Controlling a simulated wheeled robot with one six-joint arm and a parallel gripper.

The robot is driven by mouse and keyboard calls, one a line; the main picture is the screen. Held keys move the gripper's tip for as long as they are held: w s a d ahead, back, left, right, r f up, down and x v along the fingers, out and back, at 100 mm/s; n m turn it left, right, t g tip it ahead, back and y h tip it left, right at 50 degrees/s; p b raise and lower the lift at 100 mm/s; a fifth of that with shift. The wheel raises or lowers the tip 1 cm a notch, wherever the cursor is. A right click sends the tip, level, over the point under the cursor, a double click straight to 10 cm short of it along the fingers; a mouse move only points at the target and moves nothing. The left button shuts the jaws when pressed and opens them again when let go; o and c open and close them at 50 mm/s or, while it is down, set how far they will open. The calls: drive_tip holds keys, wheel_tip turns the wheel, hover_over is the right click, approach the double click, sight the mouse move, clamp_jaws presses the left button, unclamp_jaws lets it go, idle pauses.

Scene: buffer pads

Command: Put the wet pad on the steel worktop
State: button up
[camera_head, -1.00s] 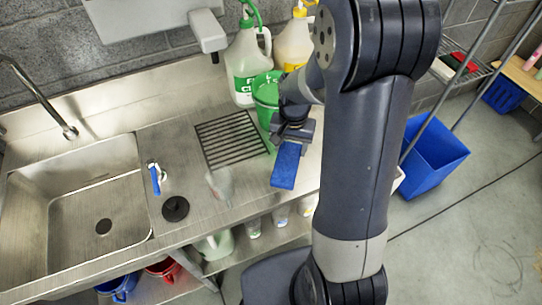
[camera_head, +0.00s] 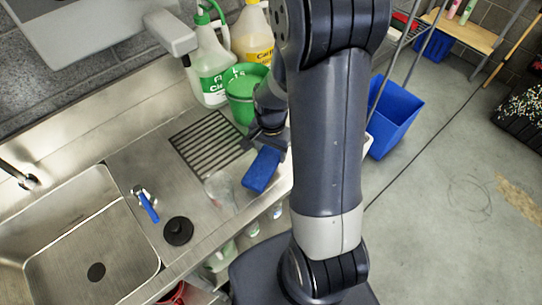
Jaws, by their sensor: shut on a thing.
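My gripper (camera_head: 270,142) is shut on a blue pad (camera_head: 262,170), which hangs down from it at a tilt. The pad is over the right end of the steel worktop (camera_head: 143,172), near its front edge. I cannot tell if the pad touches the worktop. My arm hides part of the worktop's right end. Whether the pad is wet cannot be seen.
A blue bin (camera_head: 392,118) stands right.

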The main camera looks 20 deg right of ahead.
sight(271, 158)
drive_tip(key=shift+f, duration=1.75)
drive_tip(key=shift+f, duration=0.15)
drive_tip(key=o, duration=1)
wheel_tip(271, 158, up, 12)
drive_tip(key=shift+r, duration=0.2)
drive_tip(key=shift+f, duration=0.15)
